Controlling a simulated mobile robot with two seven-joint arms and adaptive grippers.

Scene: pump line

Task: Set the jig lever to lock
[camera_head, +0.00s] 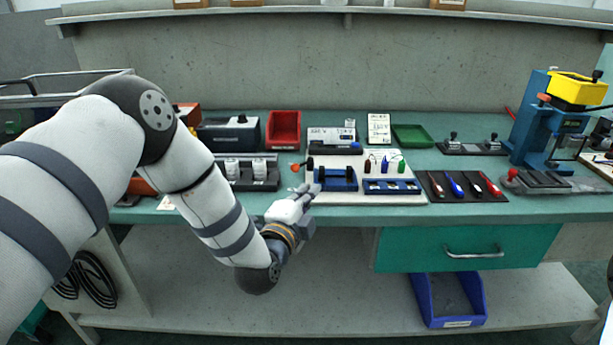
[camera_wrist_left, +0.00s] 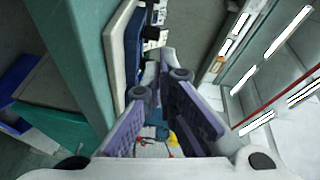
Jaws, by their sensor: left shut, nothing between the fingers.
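A blue jig (camera_head: 338,181) with black upright parts sits on the left part of a white board (camera_head: 420,197) on the bench. A small orange knob (camera_head: 295,167), which looks like the lever's end, shows at the jig's left side. Its lock marking is too small to read. My left gripper (camera_head: 310,192) is shut and empty, at the board's front left corner, just in front of the jig and below the knob. In the left wrist view the fingers (camera_wrist_left: 168,78) point along the board's edge (camera_wrist_left: 118,50). Whether they touch the jig cannot be told. My right gripper is out of view.
A dark mat (camera_head: 465,187) holds several tools. A blue press (camera_head: 540,130) stands at the right. A black fixture (camera_head: 252,172) with white cylinders is at the left. Red (camera_head: 284,128) and green (camera_head: 413,135) trays lie behind.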

